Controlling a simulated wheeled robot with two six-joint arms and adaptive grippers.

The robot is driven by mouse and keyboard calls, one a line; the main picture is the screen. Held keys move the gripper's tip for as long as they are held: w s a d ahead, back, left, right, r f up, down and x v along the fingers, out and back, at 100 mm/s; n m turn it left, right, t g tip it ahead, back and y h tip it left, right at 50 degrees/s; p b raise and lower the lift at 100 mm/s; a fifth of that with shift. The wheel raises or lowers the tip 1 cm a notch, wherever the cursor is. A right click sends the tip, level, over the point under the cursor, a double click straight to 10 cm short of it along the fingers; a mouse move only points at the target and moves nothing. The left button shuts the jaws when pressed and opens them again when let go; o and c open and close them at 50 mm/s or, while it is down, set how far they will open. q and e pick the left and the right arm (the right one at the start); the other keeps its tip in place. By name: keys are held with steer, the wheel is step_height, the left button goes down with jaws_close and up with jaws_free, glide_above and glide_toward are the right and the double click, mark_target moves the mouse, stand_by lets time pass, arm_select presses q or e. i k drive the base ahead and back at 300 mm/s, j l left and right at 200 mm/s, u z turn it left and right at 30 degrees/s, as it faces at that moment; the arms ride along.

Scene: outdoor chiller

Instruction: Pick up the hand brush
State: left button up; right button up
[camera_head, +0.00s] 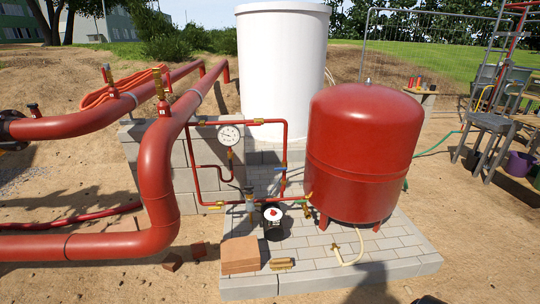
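I cannot make out a hand brush for certain. A small tan, wooden-looking item (281,264) lies on the front edge of the paved slab, just right of the stacked bricks; it is too small to tell whether it is the brush. Neither of my grippers is in view.
A red tank (362,150) stands on the paved slab (400,262), with a white tank (283,70) behind. Thick red pipes (155,170) fill the left. Stools (490,125) are at right; sand lies in front.

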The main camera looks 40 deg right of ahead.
mark_target(284, 262)
steer(key=i+z, duration=0.25)
steer(key=z, duration=0.2)
steer(key=i+z, duration=0.2)
steer(key=z, duration=0.2)
steer(key=i+j+z, duration=0.2)
steer(key=z, duration=0.25)
steer(key=i+j+z, duration=0.2)
steer(key=z, duration=0.2)
steer(key=i+j+z, duration=0.15)
steer(key=j+z, duration=0.15)
steer(key=z, duration=0.15)
steer(key=i+j+z, duration=0.1)
steer(key=j+z, duration=0.2)
steer(key=z, duration=0.15)
steer(key=j+z, duration=0.4)
steer(key=i+l, duration=0.05)
